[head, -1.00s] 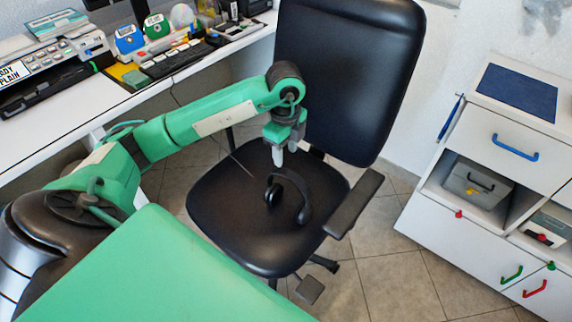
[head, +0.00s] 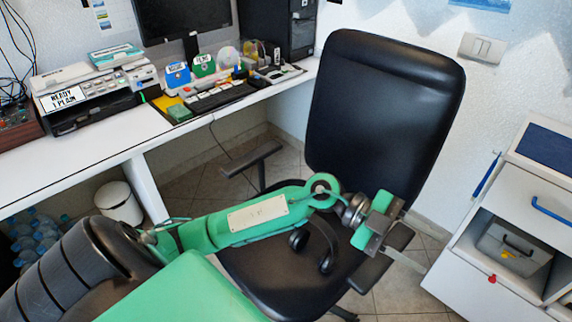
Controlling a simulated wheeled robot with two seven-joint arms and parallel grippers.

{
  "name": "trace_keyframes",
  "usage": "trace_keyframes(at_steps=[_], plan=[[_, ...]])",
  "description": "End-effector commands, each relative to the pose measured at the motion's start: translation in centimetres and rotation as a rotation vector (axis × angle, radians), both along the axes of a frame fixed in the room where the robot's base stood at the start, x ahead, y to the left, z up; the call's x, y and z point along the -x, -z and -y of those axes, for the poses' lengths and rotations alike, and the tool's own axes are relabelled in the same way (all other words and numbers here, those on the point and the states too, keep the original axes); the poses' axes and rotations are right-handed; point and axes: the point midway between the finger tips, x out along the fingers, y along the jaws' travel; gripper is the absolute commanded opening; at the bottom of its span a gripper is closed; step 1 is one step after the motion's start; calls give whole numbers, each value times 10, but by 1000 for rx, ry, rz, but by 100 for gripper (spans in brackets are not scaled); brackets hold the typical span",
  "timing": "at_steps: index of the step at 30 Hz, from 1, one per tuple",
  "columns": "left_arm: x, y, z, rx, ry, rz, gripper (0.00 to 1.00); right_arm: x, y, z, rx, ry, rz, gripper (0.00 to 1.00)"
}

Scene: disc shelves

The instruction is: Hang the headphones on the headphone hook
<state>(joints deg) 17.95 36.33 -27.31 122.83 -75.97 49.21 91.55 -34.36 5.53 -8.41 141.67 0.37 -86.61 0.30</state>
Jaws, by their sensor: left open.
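Black headphones (head: 331,240) rest on the black chair seat (head: 262,278), with the ear cups toward the near side; my left arm passes over part of them. My left gripper (head: 380,225) is open and empty, turned sideways just right of the headphones in the picture, near the chair's armrest. It looks apart from the headphones. A thin blue bar (head: 487,175) is fixed on the left side of the white cabinet at the right; I cannot tell if it is the headphone hook. My right gripper is not in view.
The chair backrest (head: 385,110) stands tall behind the gripper. An armrest (head: 385,262) is close below it. A white desk (head: 95,150) with a printer and keyboard runs along the left. The white cabinet (head: 530,185) stands right, with floor between it and the chair.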

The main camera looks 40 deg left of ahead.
Motion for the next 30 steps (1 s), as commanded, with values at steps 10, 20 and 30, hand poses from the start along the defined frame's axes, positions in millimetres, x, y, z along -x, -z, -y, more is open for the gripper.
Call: trace_keyframes(at_steps=[10, 20, 30], plan=[[-32, -55, -39, 614, -560, -15, 45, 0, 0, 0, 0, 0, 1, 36], [-45, 40, -132, 596, -1293, -345, 45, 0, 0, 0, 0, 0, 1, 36], [67, 202, -165, -16, -1663, -944, 45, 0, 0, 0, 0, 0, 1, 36]])
